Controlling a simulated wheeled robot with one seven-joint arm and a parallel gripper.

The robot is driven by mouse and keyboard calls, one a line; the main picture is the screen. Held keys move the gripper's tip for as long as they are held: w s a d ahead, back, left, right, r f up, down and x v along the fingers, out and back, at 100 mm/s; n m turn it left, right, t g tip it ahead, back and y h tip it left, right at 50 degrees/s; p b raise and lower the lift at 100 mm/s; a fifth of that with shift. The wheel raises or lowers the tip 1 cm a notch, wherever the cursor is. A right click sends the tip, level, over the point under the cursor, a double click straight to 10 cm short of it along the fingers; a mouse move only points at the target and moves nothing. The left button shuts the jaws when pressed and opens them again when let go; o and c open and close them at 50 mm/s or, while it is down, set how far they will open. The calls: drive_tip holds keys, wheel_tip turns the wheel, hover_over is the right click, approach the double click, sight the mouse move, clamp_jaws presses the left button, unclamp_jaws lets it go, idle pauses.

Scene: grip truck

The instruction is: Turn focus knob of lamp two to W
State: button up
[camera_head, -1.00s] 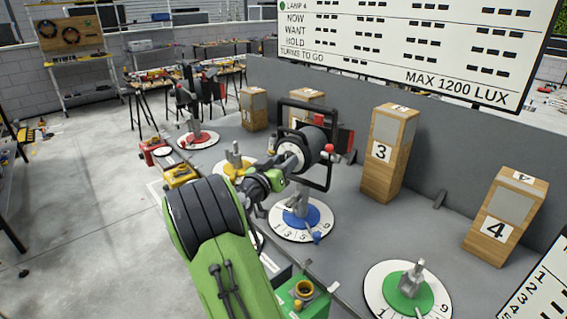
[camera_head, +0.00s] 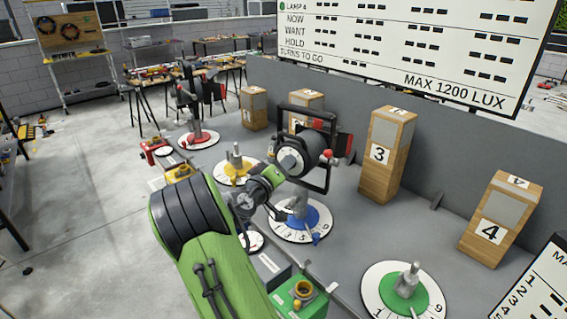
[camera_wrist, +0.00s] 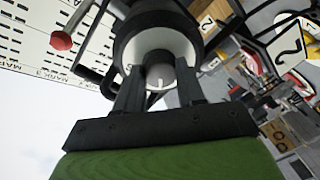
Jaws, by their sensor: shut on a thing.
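A black lamp (camera_head: 319,154) in a square black frame is above the blue dial base (camera_head: 303,216) in the head view. I cannot tell whether it is seated on the post there. My gripper (camera_wrist: 160,70) is shut on this knob, one dark finger on each side. In the head view my gripper (camera_head: 279,173) meets the lamp from the lower left. No W mark is readable.
A similar lamp (camera_head: 190,92) stands on the red base. The yellow base (camera_head: 232,173) and green base (camera_head: 405,290) carry bare posts. Wooden blocks numbered 3 (camera_head: 387,155) and 4 (camera_head: 503,220) stand behind. A large text board (camera_head: 420,50) hangs at the back.

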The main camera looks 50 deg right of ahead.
drive_tip(key=shift+n+p, duration=0.3)
drive_tip(key=shift+n, duration=0.3)
drive_tip(key=o, duration=1)
drive_tip(key=shift+o, duration=0.2)
drive_tip(key=shift+a, duration=0.1)
drive_tip(key=s+a+r+b, duration=0.1)
drive_tip(key=s+a, duration=0.1)
drive_tip(key=a, duration=1.3)
drive_tip(key=shift+s+a, duration=0.15)
drive_tip(key=shift+a, duration=0.05)
